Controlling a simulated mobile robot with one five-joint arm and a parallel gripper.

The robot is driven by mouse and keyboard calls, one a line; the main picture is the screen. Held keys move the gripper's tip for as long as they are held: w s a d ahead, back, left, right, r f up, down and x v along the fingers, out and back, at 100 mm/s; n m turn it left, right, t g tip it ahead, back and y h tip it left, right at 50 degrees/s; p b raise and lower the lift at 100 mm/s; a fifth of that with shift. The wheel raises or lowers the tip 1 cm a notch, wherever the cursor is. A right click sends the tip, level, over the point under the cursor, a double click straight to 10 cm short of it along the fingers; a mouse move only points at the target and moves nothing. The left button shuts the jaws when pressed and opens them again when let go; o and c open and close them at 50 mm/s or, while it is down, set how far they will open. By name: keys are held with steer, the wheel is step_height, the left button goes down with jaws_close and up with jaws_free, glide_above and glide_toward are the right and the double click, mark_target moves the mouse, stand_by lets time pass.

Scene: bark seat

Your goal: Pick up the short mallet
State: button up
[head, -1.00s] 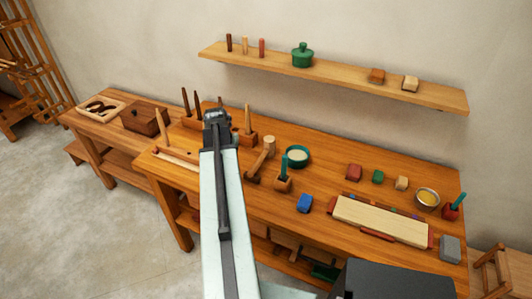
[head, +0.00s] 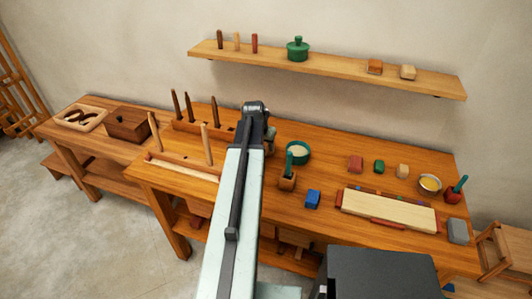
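I cannot make out the short mallet now. The part of the bench where a wooden mallet lay in the earlier frame is covered by my arm. My gripper (head: 258,115) is at the far end of my pale arm, over the back middle of the workbench (head: 330,228).
Left are upright dark pegs (head: 189,106) and light sticks (head: 206,143). A wall shelf (head: 340,72) hangs behind.

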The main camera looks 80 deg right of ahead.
steer(key=b+x, duration=0.2)
steer(key=x, duration=0.1)
steer(key=b+x, duration=0.3)
steer(key=shift+w+a+f, duration=0.1)
steer(key=shift+w+f, duration=0.05)
steer(key=shift+f, duration=0.1)
steer(key=shift+r, duration=0.2)
jaws_close()
